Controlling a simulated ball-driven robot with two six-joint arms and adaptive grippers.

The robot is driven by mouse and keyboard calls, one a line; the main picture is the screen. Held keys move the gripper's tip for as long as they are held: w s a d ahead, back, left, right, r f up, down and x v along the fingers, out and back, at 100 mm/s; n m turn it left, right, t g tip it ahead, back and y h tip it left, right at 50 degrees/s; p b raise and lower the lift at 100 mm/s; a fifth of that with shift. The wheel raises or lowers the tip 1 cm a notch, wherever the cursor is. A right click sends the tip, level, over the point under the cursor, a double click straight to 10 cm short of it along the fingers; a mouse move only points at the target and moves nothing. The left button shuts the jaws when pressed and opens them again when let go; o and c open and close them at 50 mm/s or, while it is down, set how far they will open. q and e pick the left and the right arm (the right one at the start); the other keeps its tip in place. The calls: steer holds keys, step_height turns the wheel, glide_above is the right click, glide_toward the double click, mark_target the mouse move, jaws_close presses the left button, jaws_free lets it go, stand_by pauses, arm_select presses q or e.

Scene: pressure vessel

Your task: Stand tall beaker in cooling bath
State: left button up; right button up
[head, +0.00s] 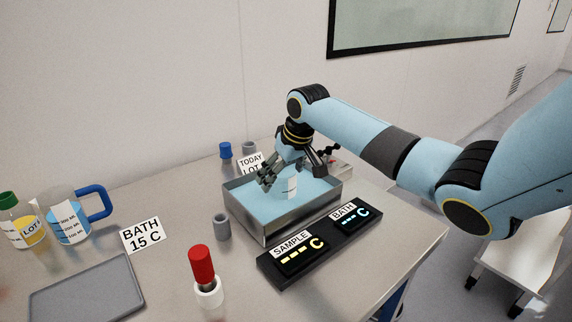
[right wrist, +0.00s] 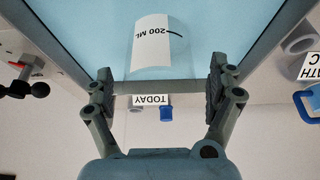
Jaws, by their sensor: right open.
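The cooling bath (head: 240,222) is a steel-walled rectangular tub of light blue water on the bench. The tall beaker (head: 292,188) is in the bath; it is clear, and mostly its white label shows, looking about upright. In the right wrist view the label of the beaker (right wrist: 152,45) reads 200 ML. My right gripper (head: 291,176) is open above the bath, with its fingers spread to either side of the beaker. In the right wrist view a gap shows between the label and each finger of the gripper (right wrist: 159,85). The beaker's base cannot be made out. My left gripper is out of view.
A display box (head: 318,243) stands along the bath's front. A TODAY LOT card (head: 251,163) is behind.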

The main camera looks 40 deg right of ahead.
steer(key=v, duration=1.1)
steer(key=shift+s+r, duration=0.25)
steer(key=shift+r, duration=0.1)
steer(key=shift+f, duration=0.1)
